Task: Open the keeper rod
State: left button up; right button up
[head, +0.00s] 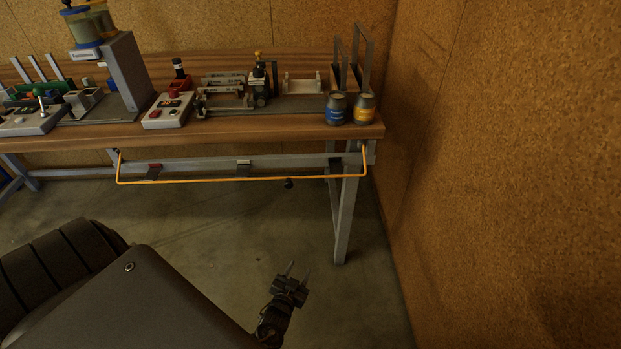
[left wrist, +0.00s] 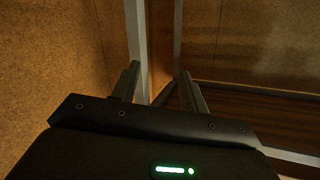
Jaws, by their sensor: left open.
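A thin orange rod (head: 230,181), which I take to be the keeper rod, runs along the bench's front below the top. Its ends bend upward near the two sides of the bench frame. A small dark knob (head: 289,184) shows at the rod, right of its middle. My left gripper (head: 298,267) is open and empty, low in front of the bench and apart from the rod in the head view. In the left wrist view its two fingers (left wrist: 160,83) are spread with nothing between them that I can see held. I cannot make out the rod there. My right gripper is not in view.
The wooden bench (head: 70,138) carries devices, a control box (head: 167,110) and two jars, blue (head: 336,108) and yellow (head: 364,109). A grey bench leg (head: 345,215) stands behind the gripper. A cork wall (head: 500,170) closes the right side. The floor in front is clear.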

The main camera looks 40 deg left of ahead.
pick_arm(q)
jog(key=w+a+r+n+t+y+b, duration=0.2)
jog(key=w+r+t+y+b, duration=0.25)
jog(key=r, duration=0.65)
jog(key=n+t+y+b, duration=0.25)
jog(key=n+y, duration=0.25)
jog(key=y, duration=0.3)
send_near(289, 188)
jog(key=r, duration=0.2)
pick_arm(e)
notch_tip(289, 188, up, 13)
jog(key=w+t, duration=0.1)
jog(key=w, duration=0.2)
pick_arm(q)
jog(key=shift+h, duration=0.25)
jog(key=x, duration=0.3)
jog(key=p+x, duration=0.1)
jog(key=x, duration=0.3)
jog(key=f+p+x, duration=0.1)
jog(key=x, duration=0.3)
jog(key=shift+w+a+r, duration=0.1)
jog(key=shift+w+a, duration=0.2)
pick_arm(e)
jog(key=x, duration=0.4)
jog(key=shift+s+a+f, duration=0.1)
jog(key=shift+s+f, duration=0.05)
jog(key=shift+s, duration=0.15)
pick_arm(q)
jog(key=shift+c, duration=0.2)
grip_shut()
